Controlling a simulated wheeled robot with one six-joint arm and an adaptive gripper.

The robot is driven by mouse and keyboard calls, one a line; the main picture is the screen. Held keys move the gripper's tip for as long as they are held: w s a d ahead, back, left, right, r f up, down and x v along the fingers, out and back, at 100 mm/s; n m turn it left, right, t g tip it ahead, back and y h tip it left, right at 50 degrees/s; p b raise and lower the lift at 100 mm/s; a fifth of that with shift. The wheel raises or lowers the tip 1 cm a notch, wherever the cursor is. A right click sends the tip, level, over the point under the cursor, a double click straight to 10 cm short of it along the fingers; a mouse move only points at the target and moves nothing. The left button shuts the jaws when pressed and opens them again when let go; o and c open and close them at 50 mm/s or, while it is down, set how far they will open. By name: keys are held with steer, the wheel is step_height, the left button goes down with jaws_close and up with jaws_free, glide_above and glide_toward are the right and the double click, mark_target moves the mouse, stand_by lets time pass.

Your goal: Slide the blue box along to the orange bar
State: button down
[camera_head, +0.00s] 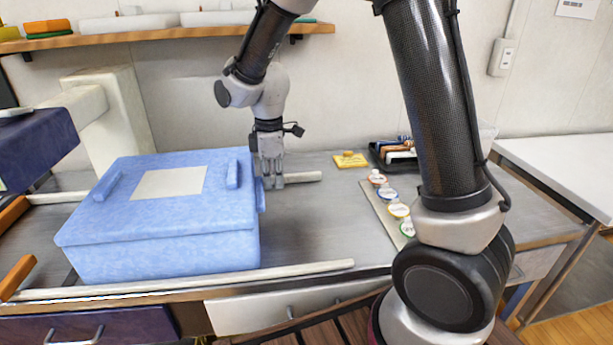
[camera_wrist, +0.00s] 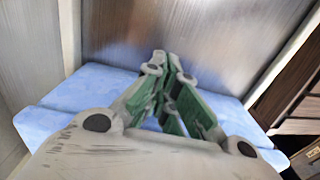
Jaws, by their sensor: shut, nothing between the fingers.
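The blue box (camera_head: 190,240) sits on the grey table at left, its lid carrying a pale label and two raised blue handles. Two orange pieces (camera_head: 18,277) (camera_head: 13,213) show at the far left edge; I cannot tell whether they are one bar. A grey gap lies between them and the box's left side. My gripper (camera_head: 272,186) is shut and empty, pointing down close to the box's right side; I cannot tell if it touches. In the wrist view, the shut fingertips (camera_wrist: 167,62) show in front of the box's blue surface (camera_wrist: 82,92).
A pale rail (camera_head: 300,270) runs along the table's front, and another pale rail (camera_head: 302,177) runs behind the box. A strip with several round labelled caps (camera_head: 398,210), a yellow block (camera_head: 350,160) and a black tray (camera_head: 376,158) stand to the right.

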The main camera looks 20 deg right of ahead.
steer(key=w+a, duration=0.1)
steer(key=a, duration=0.7)
steer(key=w+a, duration=0.1)
steer(key=a, duration=0.3)
steer(key=shift+w+a, duration=0.3)
